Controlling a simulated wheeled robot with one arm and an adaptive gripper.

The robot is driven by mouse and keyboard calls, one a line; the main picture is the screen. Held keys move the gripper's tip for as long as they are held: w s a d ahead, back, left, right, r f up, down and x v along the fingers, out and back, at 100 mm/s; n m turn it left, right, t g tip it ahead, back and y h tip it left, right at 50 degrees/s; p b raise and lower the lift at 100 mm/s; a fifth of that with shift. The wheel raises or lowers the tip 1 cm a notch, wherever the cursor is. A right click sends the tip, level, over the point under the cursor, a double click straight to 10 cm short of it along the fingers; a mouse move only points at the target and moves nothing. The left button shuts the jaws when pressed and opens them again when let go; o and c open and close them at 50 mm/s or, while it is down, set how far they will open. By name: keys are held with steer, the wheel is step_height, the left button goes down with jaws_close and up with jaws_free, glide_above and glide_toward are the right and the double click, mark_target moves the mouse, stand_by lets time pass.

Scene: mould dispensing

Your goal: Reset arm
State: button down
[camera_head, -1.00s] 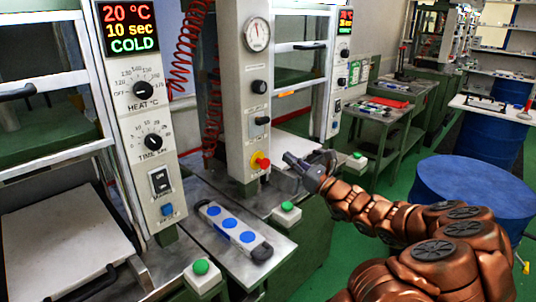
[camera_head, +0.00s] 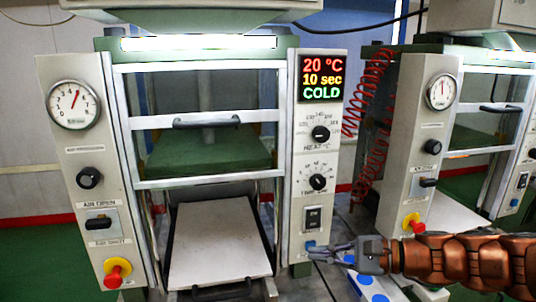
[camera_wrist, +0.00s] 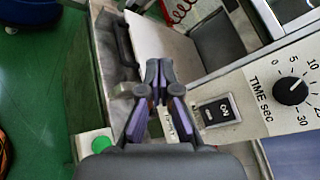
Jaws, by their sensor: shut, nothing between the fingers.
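My gripper (camera_head: 318,250) is shut and empty. In the head view it reaches in from the right, its fingers pointing left in front of the press's right control panel (camera_head: 313,180), low by the blue button (camera_head: 310,245). In the wrist view the fingertips (camera_wrist: 158,68) are together, with nothing between them. The time knob (camera_wrist: 291,90) and the black on switch (camera_wrist: 218,112) are to their right in that view. Whether the fingers touch the panel cannot be told.
The press stands ahead with its pale plate (camera_head: 218,238) low in the middle. A white bar with blue discs (camera_head: 371,283) lies below my gripper, partly cut off. A second press (camera_head: 415,155) is at the right. A green button (camera_wrist: 101,146) shows in the wrist view.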

steer(key=s+a+f+n+g+h+p, duration=0.1)
steer(key=s+a+f+n+g+h, duration=0.15)
steer(key=s, duration=0.35)
steer(key=s+a+f+n+g+h, duration=0.1)
steer(key=s+f+n+g+h, duration=0.15)
steer(key=s, duration=0.25)
steer(key=s+a+f+n+g+h+p, duration=0.1)
steer(key=s+f+n+g, duration=0.1)
steer(key=s+n, duration=0.3)
steer(key=s+d+f+n+h+p, duration=0.1)
steer(key=s+d+n+h, duration=0.2)
steer(key=s+d+h, duration=0.5)
steer(key=s+d, duration=0.3)
steer(key=d, duration=0.1)
steer(key=shift+s+f+g, duration=0.2)
steer(key=shift+s+g, duration=0.05)
steer(key=shift+g, duration=0.05)
